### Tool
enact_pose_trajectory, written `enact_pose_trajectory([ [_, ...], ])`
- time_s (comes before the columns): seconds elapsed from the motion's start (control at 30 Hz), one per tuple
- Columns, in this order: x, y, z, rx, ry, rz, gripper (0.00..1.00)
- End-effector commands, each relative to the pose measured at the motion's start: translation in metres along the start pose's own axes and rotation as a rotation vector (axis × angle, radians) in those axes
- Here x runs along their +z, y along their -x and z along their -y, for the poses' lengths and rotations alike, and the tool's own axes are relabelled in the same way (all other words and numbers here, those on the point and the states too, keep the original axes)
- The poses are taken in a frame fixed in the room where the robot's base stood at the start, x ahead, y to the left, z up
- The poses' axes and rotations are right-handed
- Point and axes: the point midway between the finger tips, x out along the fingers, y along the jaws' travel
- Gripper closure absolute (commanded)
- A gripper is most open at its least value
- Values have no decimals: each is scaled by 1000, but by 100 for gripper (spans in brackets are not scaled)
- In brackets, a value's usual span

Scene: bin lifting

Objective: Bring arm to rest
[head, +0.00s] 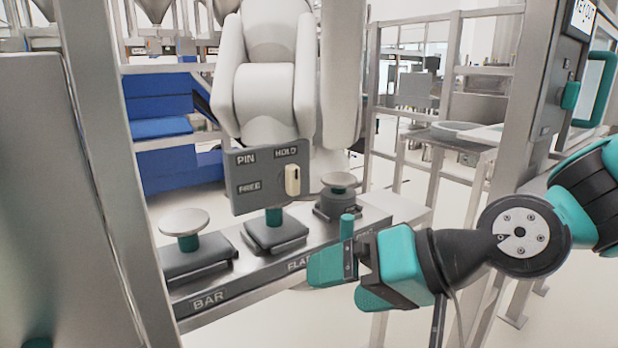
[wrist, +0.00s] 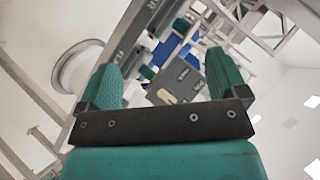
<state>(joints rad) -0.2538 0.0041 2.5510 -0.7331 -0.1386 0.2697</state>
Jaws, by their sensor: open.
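My arm (head: 455,262) reaches in from the right in the head view. My gripper (head: 340,283) is in front of the metal control rail (head: 210,300), near its right part. The wrist view shows my gripper (wrist: 165,85) with its two teal fingers wide apart and nothing between them. Beyond the fingers is the grey PIN panel (head: 255,188), also visible in the wrist view (wrist: 180,80). Its pale switch knob (head: 292,180) stands on the right, below the word HOLD. The gripper looks clear of the panel, though the exact gap cannot be told.
A round-topped button (head: 185,222) stands on the rail at the left, by the BAR label. Another (head: 339,181) stands at the right. A metal post (head: 105,180) rises at left and a frame post (head: 530,95) at right. A pale machine (head: 265,85) stands behind.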

Motion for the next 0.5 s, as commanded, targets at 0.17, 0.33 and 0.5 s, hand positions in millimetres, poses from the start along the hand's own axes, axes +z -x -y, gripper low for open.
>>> enact_pose_trajectory([
  [0.17, 43, 38, -16, 179, 216, 259, 8],
  [0.33, 72, 77, -32, 307, 326, 457, 8],
  [0.5, 76, 117, -22, 374, 367, 578, 8],
])
